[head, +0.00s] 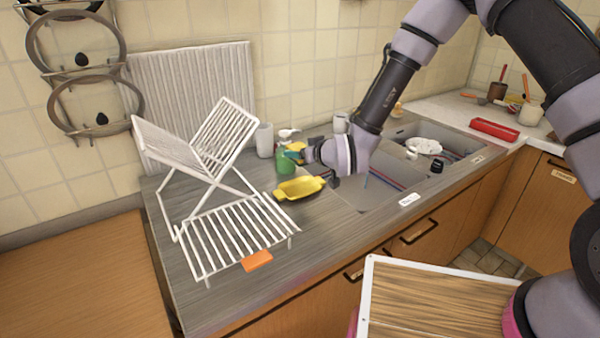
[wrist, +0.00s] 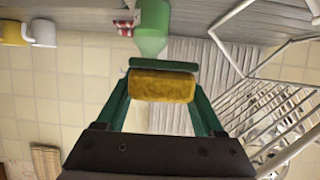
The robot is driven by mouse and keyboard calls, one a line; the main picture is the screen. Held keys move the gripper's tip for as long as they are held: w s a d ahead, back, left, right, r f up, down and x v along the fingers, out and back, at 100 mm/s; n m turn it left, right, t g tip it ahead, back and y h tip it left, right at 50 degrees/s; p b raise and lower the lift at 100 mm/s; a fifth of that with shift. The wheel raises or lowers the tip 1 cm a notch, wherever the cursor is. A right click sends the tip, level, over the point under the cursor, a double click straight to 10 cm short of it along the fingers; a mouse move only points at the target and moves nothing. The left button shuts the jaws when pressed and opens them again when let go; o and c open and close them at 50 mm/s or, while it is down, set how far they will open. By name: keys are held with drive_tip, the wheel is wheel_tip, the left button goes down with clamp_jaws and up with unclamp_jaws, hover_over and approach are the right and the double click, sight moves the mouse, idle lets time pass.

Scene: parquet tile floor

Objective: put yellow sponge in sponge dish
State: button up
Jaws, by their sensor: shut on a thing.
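The yellow sponge (wrist: 163,86) is held between the green fingers of my gripper (wrist: 163,78) in the wrist view. In the head view, a bit of the yellow sponge (head: 298,146) shows at my gripper (head: 297,153), above the counter. The yellow sponge dish (head: 299,189) stands on the counter in front of and below my gripper. It is a shallow oval dish with small handles, and it looks empty.
A green bottle (head: 285,161) stands close by my gripper; it also shows in the wrist view (wrist: 152,28). A white dish rack (head: 205,160) stands on the left. An orange item (head: 257,260) lies at the front edge. The sink (head: 375,180) is on the right.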

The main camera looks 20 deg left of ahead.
sight(300, 189)
drive_tip(key=shift+r, duration=0.1)
drive_tip(key=shift+f, duration=4.8)
drive_tip(key=shift+f, duration=0.1)
drive_tip(key=shift+f, duration=0.1)
drive_tip(key=o, duration=1.5)
drive_tip(key=shift+c, duration=0.2)
drive_tip(key=v, duration=1.1)
drive_tip(key=shift+w+d, duration=0.1)
drive_tip(key=shift+w, duration=0.2)
